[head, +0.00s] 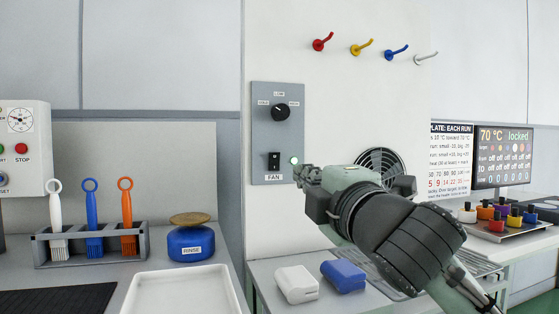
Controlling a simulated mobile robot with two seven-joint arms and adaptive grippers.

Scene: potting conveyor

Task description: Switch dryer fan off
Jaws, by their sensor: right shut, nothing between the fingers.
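A grey control panel (278,133) is fixed to the white wall. It carries a black dial (280,112) at the top and a black rocker switch (274,161) above the label FAN. A small pale green light (294,160) shows just right of the switch. My right gripper (302,174) is shut and empty, just to the right of the switch and in front of the panel's lower right edge. Whether it touches the panel cannot be told. A round fan grille (381,161) on the wall is partly hidden behind my right arm. My left gripper is not in view.
Coloured hooks (362,48) stick out of the wall above. A brush rack (92,250), a blue rinse pot (191,243) and a white tray (184,293) stand at left. White (296,284) and blue (343,275) blocks lie below my arm. A screen (503,157) stands at right.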

